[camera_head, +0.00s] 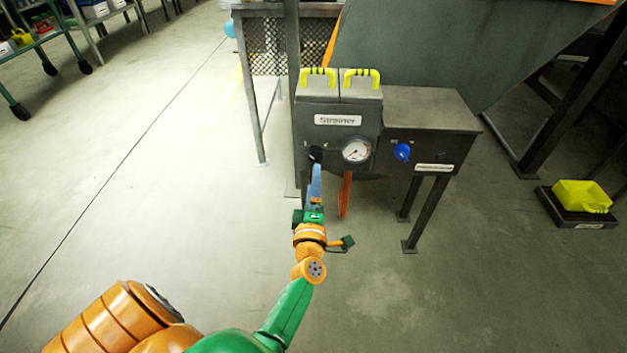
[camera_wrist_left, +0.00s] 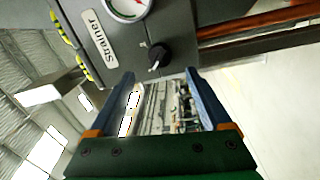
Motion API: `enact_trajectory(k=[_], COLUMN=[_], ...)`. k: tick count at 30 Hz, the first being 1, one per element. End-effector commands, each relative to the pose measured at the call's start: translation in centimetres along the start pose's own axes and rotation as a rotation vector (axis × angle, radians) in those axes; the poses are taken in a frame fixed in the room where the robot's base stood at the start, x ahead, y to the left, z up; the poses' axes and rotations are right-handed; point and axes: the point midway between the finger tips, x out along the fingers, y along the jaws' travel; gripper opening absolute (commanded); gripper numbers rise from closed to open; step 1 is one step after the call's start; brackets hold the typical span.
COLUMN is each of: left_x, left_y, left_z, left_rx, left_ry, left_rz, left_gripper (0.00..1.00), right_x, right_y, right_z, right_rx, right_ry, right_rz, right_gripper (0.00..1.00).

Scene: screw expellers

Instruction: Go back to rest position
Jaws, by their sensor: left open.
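My left gripper (camera_head: 315,168) is at the front of the grey Strainer box (camera_head: 338,95), at its lower left. In the left wrist view the gripper (camera_wrist_left: 160,76) is open, with its two blue fingers apart and nothing between them. The black knob (camera_wrist_left: 157,56) lies just beyond the fingertips, centred between them. In the head view the knob (camera_head: 315,154) is at the gripper's tip, and I cannot tell whether they touch. My right gripper is not in view.
The box has a round gauge (camera_head: 356,150), a blue knob (camera_head: 402,152) and two yellow handles (camera_head: 318,77) on top. A shelf cart (camera_head: 35,45) stands far left. The floor at left is clear.

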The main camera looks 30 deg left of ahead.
Motion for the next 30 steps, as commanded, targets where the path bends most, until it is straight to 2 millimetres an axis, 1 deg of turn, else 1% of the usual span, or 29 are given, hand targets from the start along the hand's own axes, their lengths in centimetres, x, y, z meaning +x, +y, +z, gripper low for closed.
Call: enact_trajectory(k=[9, 11, 13, 14, 15, 17, 18, 20, 21, 23, 24, 26, 27, 29, 30], left_x=[0.0, -0.1, -0.9, -1.7, -3.5, -7.3, -10.0, -13.8, -16.1, -19.3, -21.2, -23.9, -25.5, -27.8, -29.1], left_y=[0.0, -0.1, -0.5, -0.9, -2.2, -5.0, -7.0, -9.9, -11.6, -13.9, -15.2, -16.7, -17.6, -18.6, -18.6], left_z=[0.0, 0.3, 2.4, 4.0, 6.3, 9.1, 10.1, 10.4, 10.1, 9.0, 8.0, 6.2, 4.7, 2.3, 0.8], left_rx=[0.000, 0.016, 0.119, 0.201, 0.336, 0.560, 0.698, 0.876, 0.982, 1.123, 1.211, 1.331, 1.408, 1.517, 1.580], left_ry=[0.000, -0.020, -0.148, -0.244, -0.400, -0.642, -0.787, -0.968, -1.072, -1.211, -1.294, -1.409, -1.480, -1.581, -1.639], left_rz=[0.000, 0.001, -0.003, -0.007, -0.020, -0.053, -0.081, -0.127, -0.159, -0.209, -0.244, -0.298, -0.338, -0.399, -0.438], left_gripper=[0.82, 0.82, 0.82, 0.82, 0.82, 0.82, 0.82, 0.82, 0.82, 0.82, 0.82, 0.82, 0.82, 0.82, 0.82], right_x=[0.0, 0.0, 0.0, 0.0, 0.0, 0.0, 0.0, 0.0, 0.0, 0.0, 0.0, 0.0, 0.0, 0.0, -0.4], right_y=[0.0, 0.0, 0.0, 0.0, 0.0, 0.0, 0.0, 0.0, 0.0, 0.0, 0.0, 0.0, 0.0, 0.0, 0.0], right_z=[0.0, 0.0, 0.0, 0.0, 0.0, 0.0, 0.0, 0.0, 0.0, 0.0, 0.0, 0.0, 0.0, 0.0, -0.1], right_rx=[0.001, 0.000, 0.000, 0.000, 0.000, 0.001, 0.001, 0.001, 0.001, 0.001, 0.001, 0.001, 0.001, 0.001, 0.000], right_ry=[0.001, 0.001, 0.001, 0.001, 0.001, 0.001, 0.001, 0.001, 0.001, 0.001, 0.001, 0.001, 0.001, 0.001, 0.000], right_rz=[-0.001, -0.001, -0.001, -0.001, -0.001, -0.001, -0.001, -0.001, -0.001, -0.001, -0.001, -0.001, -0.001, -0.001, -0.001], right_gripper=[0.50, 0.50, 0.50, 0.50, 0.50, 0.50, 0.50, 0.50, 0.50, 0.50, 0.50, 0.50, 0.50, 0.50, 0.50])
